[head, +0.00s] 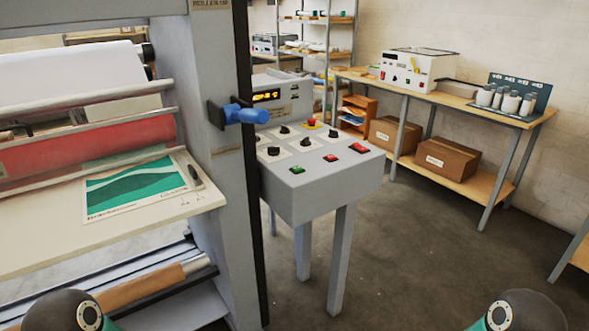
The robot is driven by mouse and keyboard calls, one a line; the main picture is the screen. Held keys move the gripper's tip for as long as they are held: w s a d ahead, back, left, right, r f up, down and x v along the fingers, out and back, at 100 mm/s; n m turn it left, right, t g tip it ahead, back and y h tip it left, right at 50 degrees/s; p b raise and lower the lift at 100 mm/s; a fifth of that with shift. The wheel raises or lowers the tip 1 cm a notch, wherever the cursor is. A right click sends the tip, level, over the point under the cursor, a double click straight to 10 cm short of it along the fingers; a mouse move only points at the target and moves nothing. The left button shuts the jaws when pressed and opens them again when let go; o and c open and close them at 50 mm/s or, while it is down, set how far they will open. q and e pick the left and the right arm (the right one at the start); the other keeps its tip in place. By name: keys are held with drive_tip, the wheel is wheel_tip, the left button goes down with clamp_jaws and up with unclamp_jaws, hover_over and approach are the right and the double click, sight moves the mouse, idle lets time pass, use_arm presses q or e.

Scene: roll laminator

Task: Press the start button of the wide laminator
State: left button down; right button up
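The wide laminator (219,190) fills the left side of the head view, with a grey upright, rollers and a feed table. Its grey control console (322,185) stands on legs right of the upright. A small green button (297,169) sits at the console's front left corner. Two red buttons, a nearer one (331,158) and a farther one (358,148), lie right of it. Several black knobs and a red mushroom button (311,122) on yellow are farther back. Neither gripper is in view; only dark rounded parts of my arms show at the bottom edge.
A blue-handled black clamp (240,113) juts from the upright near the console's left side. A lit display unit (276,97) stands behind the console. A workbench (440,93) with a white machine (415,71) is at the back right. The floor (420,250) right of the console is clear.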

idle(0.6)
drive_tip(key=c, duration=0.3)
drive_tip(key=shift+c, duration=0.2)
